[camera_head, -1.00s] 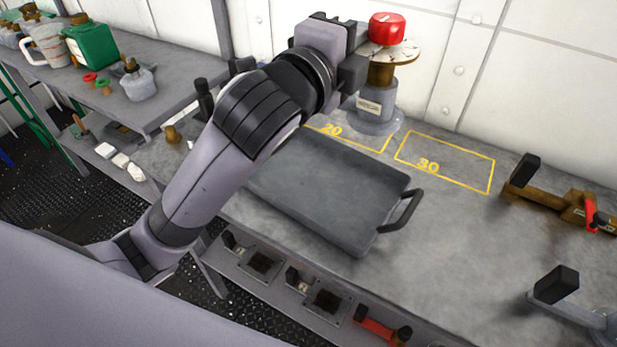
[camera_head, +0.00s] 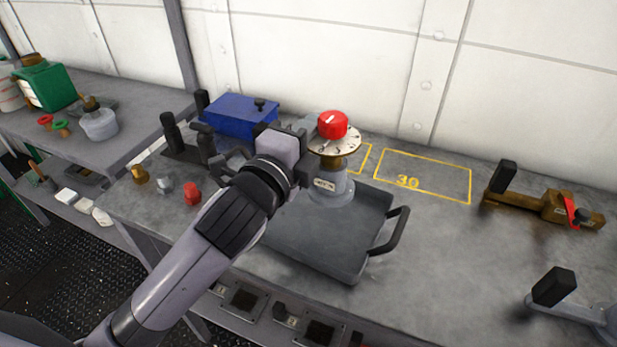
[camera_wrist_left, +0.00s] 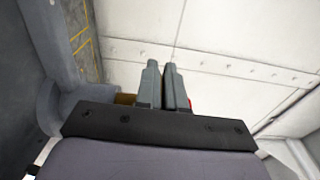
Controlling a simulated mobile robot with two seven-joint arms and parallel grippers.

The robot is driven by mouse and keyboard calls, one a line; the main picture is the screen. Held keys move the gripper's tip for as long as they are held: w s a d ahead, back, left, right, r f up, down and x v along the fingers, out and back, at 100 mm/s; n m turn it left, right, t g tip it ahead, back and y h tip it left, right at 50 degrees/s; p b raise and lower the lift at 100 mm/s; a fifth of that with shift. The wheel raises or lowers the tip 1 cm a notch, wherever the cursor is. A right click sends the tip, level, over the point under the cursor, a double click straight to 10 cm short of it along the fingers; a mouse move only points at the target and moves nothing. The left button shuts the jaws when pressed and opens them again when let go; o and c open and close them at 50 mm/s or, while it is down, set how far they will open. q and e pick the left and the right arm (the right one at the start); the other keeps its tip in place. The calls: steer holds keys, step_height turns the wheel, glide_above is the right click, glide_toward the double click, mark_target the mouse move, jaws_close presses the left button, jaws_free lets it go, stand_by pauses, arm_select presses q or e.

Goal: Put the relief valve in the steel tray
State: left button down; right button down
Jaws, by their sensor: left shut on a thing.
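The relief valve (camera_head: 335,188) has a grey body, a brass neck, a round dial and a red knob. It is upright over the back part of the steel tray (camera_head: 310,245), a grey tray with a black handle at its right. I cannot tell whether its base touches the tray floor. My left gripper (camera_head: 308,165) is shut on the valve's neck from the left; the fingers hide part of the neck. In the left wrist view the fingers (camera_wrist_left: 168,85) are close together, with a bit of brass beside them. My right gripper is not in view.
A blue box (camera_head: 240,115) stands behind the tray at left. Small brass, grey and red fittings (camera_head: 191,193) stand left of my arm. A brown clamp (camera_head: 545,205) and a grey clamp (camera_head: 575,305) are at right. The yellow "30" outline (camera_head: 425,177) is empty.

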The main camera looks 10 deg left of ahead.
arm_select(q)
step_height(320, 180, down, 8)
steer(key=shift+f+b, duration=0.1)
steer(key=shift+b, duration=0.7)
steer(key=c, duration=1.2)
jaws_free()
steer(key=shift+c, duration=0.2)
steer(key=b+v, duration=0.1)
steer(key=v, duration=1.1)
